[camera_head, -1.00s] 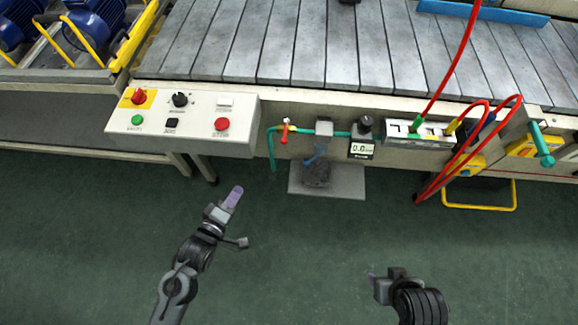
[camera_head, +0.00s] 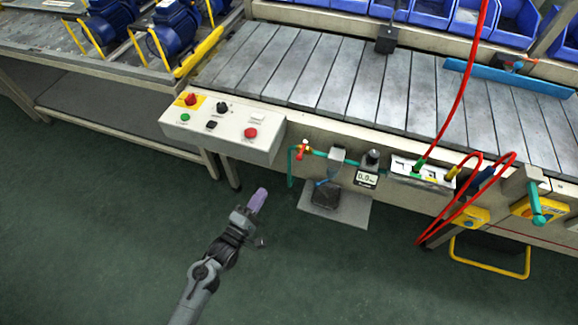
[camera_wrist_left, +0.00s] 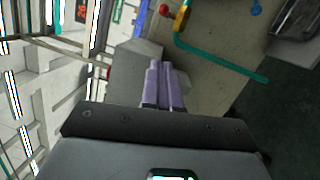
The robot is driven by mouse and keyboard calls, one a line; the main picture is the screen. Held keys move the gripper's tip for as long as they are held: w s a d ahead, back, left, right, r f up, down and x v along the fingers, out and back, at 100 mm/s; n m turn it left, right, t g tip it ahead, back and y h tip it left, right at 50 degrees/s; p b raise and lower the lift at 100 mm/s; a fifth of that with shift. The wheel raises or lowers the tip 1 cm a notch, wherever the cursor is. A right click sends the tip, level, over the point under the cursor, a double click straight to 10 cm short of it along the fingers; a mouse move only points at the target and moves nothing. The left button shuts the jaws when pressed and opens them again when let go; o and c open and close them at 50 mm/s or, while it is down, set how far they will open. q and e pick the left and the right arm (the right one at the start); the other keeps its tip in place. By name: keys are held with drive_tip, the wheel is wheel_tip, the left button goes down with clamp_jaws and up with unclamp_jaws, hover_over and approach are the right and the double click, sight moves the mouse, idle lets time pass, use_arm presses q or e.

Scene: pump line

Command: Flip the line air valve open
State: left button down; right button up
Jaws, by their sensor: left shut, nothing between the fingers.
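The line air valve (camera_head: 303,148) sits on the teal air pipe at the conveyor's front, right of the control box. Its small red lever hangs down, crosswise to the horizontal pipe. In the left wrist view the yellow valve body (camera_wrist_left: 181,20) is near the top edge, with red parts beside it. My left gripper (camera_head: 259,197) is low and left of the valve, over the floor and clear of it. Its lilac fingers (camera_wrist_left: 160,70) are together and empty. My right gripper is not in view.
The control box (camera_head: 222,129) with red, green and black controls juts out left of the valve. A filter bowl, a gauge reading 0.0 (camera_head: 367,178) and a valve block (camera_head: 420,173) sit right of it. Red hoses (camera_head: 455,212) loop farther right.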

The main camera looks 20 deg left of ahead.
use_arm(q)
drive_tip(key=b, duration=0.5)
approach(302, 150)
drive_tip(key=w, duration=0.3)
drive_tip(key=shift+a+r, duration=0.15)
drive_tip(key=shift+a, duration=0.15)
drive_tip(key=shift+p, duration=0.35)
